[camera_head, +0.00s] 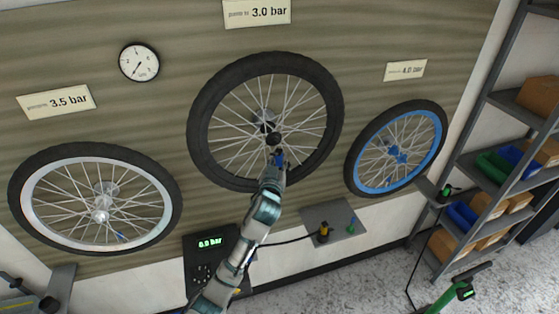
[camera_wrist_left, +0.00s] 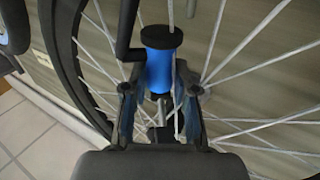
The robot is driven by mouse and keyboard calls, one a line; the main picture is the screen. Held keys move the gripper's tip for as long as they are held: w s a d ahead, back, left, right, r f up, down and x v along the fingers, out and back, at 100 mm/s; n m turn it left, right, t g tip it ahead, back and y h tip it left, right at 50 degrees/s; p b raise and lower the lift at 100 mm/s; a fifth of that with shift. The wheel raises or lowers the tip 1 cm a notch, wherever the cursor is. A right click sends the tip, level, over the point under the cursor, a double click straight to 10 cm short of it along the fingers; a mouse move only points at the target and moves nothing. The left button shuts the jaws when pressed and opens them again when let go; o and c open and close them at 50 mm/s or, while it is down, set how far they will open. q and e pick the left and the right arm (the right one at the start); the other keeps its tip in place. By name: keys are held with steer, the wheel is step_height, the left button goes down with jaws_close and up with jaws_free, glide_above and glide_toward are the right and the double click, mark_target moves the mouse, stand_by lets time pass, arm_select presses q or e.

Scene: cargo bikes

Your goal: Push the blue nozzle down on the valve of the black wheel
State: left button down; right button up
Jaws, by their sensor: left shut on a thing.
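The black wheel (camera_head: 205,108) hangs in the middle of the wall; its tyre and white spokes also fill much of the left wrist view (camera_wrist_left: 62,50). My left gripper (camera_head: 274,168) reaches the lower part of this wheel, in front of the spokes near the rim. In the left wrist view its two fingers (camera_wrist_left: 158,100) are closed around the blue nozzle (camera_wrist_left: 157,66), which has a black cap. The nozzle also shows small at the gripper tip in the head view (camera_head: 278,157). The valve is hidden or too small to tell apart. My right gripper is not in view.
A silver-rimmed wheel (camera_head: 32,180) hangs left and a blue-rimmed wheel (camera_head: 437,125) right. A pump panel reading 0.0 bar (camera_head: 208,243) sits low on the wall, beside a grey plate (camera_head: 337,213) with a yellow-black fitting. Shelves (camera_head: 480,205) with bins stand at right.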

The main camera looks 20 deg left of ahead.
arm_select(q)
steer(key=shift+a, duration=0.25)
steer(key=shift+d, duration=0.15)
steer(key=shift+a+p, duration=0.35)
steer(key=shift+a+f, duration=0.2)
steer(key=shift+a, duration=0.25)
steer(key=shift+a+f, duration=0.2)
steer(key=shift+a, duration=0.25)
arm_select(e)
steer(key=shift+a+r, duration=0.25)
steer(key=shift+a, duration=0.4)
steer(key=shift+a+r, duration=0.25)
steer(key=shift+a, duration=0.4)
